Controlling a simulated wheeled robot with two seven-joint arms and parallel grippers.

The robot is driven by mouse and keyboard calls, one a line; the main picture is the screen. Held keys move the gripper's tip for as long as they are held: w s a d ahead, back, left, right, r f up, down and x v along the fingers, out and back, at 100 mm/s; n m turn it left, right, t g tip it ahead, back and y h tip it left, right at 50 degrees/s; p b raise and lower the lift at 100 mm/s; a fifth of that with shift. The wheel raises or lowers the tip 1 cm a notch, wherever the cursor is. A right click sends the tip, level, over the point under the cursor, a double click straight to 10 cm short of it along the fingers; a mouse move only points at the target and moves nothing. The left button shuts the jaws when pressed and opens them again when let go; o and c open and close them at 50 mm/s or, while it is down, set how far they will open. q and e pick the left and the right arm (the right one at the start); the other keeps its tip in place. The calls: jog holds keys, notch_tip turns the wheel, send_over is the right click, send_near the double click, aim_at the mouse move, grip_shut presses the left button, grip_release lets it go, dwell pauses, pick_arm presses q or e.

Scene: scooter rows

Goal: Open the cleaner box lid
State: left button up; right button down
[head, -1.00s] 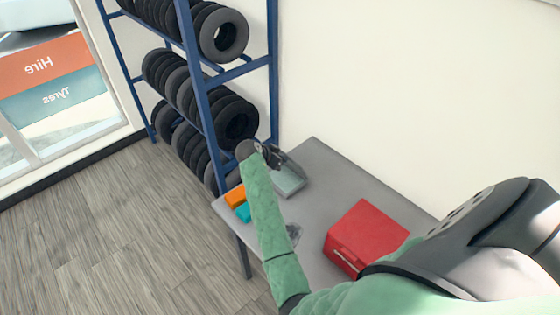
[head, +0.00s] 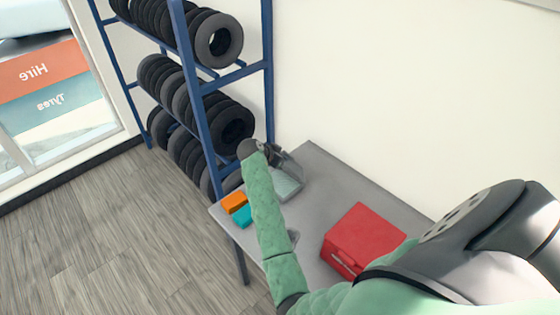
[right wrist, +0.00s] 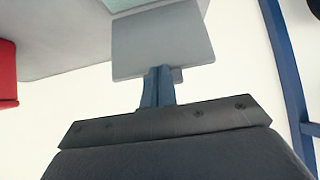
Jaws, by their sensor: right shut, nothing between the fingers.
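A small grey box with a pale teal top or inside (head: 286,186), which I take for the cleaner box, sits at the table's far left end. A grey panel, apparently its lid (head: 291,163), stands tilted up at its back edge beside my right gripper (head: 272,153). In the right wrist view the grey panel (right wrist: 163,40) is just beyond the shut fingertips (right wrist: 158,75) of that gripper, with a strip of pale teal past it. Nothing is held. I cannot tell whether the fingers touch the panel. My left gripper is out of view.
A grey table (head: 318,168) stands against the wall. A red box (head: 362,238) with a metal handle is nearer. Orange (head: 234,202) and teal (head: 243,215) blocks lie at the left edge. A blue tyre rack (head: 203,110) stands close behind.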

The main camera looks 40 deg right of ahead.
jog(key=shift+w+d+r, duration=0.1)
jog(key=shift+d+r, duration=0.15)
jog(key=shift+d, duration=0.25)
jog(key=shift+d+r, duration=0.1)
jog(key=shift+d, duration=0.3)
dwell(0.4)
jog(key=shift+d, duration=0.15)
jog(key=shift+w+d, duration=0.2)
jog(key=shift+d, duration=0.55)
jog(key=shift+a, duration=0.1)
